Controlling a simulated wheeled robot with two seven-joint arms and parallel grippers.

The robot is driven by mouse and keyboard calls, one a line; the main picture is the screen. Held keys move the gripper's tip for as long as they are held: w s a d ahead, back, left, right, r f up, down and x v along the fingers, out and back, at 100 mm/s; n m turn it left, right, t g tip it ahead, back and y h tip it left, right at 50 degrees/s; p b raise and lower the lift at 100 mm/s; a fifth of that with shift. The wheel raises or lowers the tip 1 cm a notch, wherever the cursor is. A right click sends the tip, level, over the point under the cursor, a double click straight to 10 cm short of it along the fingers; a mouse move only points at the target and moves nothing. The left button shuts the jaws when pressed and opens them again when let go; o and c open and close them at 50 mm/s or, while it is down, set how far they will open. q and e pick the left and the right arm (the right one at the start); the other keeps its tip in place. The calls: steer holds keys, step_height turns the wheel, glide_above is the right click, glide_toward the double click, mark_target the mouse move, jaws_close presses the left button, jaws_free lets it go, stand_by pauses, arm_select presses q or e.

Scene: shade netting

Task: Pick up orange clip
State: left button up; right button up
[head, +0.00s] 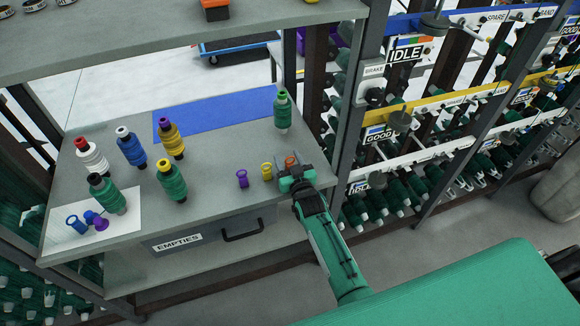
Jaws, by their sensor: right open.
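The orange clip (290,160) stands on the grey shelf near its right end, in the head view. My right gripper (292,164) is open and low over the shelf, with its fingers around or just in front of the orange clip. The gripper hides the clip's lower part, and I cannot tell whether the fingers touch it. My left gripper is not in view.
A yellow clip (266,171) and a purple clip (242,178) stand just left of the gripper. A green spool (282,109) stands behind it. A rack post (352,85) rises at right.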

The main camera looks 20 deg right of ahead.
steer(key=shift+c, duration=0.2)
steer(key=c, duration=1)
steer(key=shift+r, duration=0.1)
step_height(320, 180, up, 20)
steer(key=shift+f+b, duration=0.1)
steer(key=shift+b, duration=0.75)
